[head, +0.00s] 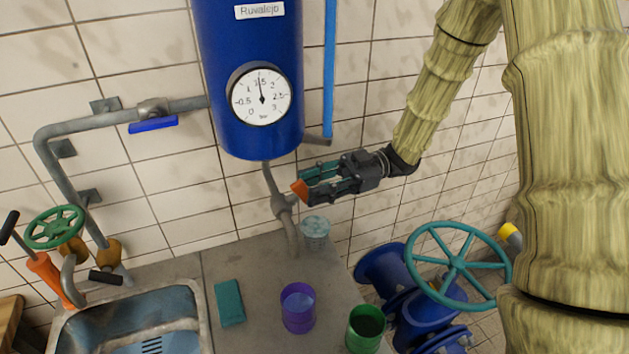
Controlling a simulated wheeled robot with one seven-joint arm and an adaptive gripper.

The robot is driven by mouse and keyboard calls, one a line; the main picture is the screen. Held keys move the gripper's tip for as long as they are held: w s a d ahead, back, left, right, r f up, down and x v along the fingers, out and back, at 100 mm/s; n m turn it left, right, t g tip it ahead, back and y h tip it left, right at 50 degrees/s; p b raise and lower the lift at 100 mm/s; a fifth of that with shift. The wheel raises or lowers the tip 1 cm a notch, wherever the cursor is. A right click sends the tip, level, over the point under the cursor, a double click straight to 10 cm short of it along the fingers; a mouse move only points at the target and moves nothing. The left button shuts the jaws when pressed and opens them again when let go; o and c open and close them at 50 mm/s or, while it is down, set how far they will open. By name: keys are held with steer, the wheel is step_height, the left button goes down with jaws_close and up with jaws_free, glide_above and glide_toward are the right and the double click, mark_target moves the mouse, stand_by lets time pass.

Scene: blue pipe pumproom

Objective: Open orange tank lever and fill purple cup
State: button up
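The blue tank (235,50) hangs on the tiled wall with a round gauge on its front. A grey pipe with a valve (281,206) comes out below it, and its outlet bends down toward the counter. The orange lever (299,188) is at that valve. My gripper (306,184) is at the lever, fingers pointing left, with the orange part at its fingertips. Whether the fingers are closed on it cannot be told. The purple cup (298,312) stands upright on the counter, in front of and below the outlet, not directly under it.
A translucent light-blue cup (315,232) stands beside the outlet. A green cup (366,328) and a teal sponge (229,303) flank the purple cup. A sink (130,315) is at left; a blue valve with a teal handwheel (457,265) is at right.

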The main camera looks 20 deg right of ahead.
steer(key=shift+c, duration=0.5)
jaws_close()
steer(key=shift+m+t+p, duration=0.9)
steer(key=shift+m+p, duration=0.05)
steer(key=shift+m, duration=0.95)
steer(key=shift+o, duration=0.5)
jaws_free()
